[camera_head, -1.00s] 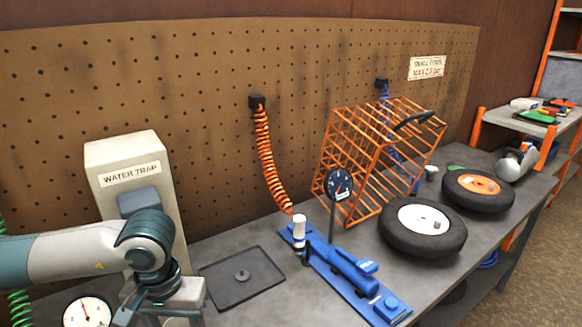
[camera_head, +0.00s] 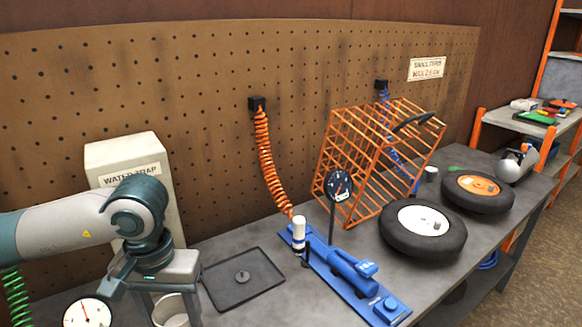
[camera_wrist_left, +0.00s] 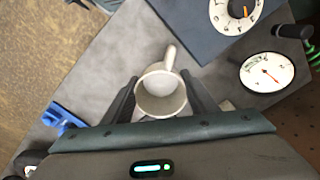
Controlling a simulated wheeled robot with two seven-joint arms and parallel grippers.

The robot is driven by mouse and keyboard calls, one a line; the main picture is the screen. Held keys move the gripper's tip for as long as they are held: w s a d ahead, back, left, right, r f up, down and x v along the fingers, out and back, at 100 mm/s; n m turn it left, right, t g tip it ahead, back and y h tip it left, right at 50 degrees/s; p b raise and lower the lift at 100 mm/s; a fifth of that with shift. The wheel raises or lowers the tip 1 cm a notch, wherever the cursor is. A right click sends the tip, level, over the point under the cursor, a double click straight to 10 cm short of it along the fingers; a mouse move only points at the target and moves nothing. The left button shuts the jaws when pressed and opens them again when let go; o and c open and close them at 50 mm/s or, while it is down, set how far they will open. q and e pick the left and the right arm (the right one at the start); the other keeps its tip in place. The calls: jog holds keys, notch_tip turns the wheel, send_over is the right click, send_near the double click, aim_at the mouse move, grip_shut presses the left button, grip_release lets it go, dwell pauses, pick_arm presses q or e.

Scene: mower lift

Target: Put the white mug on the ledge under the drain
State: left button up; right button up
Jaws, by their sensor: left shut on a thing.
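The white mug (camera_head: 170,312) is partly in view at the bottom edge of the head view, below my left gripper (camera_head: 168,300). In the left wrist view the mug (camera_wrist_left: 161,97) sits between the two dark fingers of my left gripper (camera_wrist_left: 163,88), which is shut on it. Its opening faces the wrist camera and its handle points away from the palm. The beige water trap box (camera_head: 115,155) stands against the pegboard behind my left arm, which hides its lower front. I cannot make out the drain or the ledge. My right gripper is not in view.
A dark tray (camera_head: 242,278) lies right of my gripper. A blue jack-like tool (camera_head: 345,270), an orange wire cage (camera_head: 370,160) and two wheels, one white-hubbed (camera_head: 422,232) and one orange-hubbed (camera_head: 478,190), fill the bench's right side. A round gauge (camera_head: 88,312) is at lower left.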

pick_arm(q)
notch_tip(320, 180, down, 7)
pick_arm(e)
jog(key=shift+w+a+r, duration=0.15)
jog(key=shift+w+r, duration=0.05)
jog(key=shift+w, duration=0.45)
pick_arm(q)
jog(key=shift+a, duration=0.1)
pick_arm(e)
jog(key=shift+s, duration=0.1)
pick_arm(q)
notch_tip(320, 180, up, 7)
jog(key=shift+f, duration=0.1)
jog(key=shift+s+f, duration=0.1)
jog(key=shift+f, duration=0.25)
notch_tip(320, 180, down, 6)
